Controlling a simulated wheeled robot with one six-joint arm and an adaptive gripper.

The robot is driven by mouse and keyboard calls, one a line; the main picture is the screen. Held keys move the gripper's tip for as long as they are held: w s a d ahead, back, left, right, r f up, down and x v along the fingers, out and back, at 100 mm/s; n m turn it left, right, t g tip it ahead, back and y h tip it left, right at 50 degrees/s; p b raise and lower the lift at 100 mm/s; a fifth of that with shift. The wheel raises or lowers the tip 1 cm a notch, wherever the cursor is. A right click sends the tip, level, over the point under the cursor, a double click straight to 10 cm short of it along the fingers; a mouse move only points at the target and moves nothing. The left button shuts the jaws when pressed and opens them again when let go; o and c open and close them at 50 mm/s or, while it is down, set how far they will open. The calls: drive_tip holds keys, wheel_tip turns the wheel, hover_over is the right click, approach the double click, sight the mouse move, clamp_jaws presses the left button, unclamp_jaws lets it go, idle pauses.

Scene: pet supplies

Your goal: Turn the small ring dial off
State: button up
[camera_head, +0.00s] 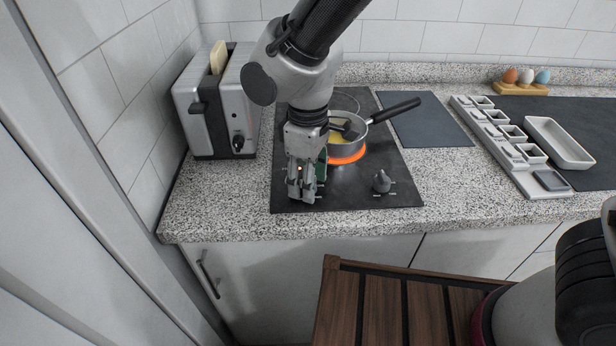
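The black cooktop (345,195) lies on the speckled counter. One dark grey dial (382,182) stands in plain view near its front right, with small marks around it. My gripper (304,197) points down at the front left of the cooktop, to the left of that dial and apart from it. Its fingers are low, near the cooktop surface. Anything between or behind the fingers is hidden, and I cannot tell whether they are open or shut. A ring (347,158) glows orange under a saucepan (345,146) with yellow contents. I cannot tell which dial serves which ring.
The saucepan's black handle (396,110) points to the back right. A toaster (215,105) with bread stands at the left. A white tray rack (510,150) and an egg holder (522,89) are at the right. A slatted wooden surface (385,310) is in front.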

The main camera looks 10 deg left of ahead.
drive_tip(key=c, duration=0.7)
drive_tip(key=shift+c, duration=0.2)
drive_tip(key=shift+n, duration=0.3)
drive_tip(key=n, duration=0.6)
drive_tip(key=shift+n, duration=0.3)
drive_tip(key=n, duration=0.6)
drive_tip(key=shift+n, duration=0.4)
drive_tip(key=o, duration=1)
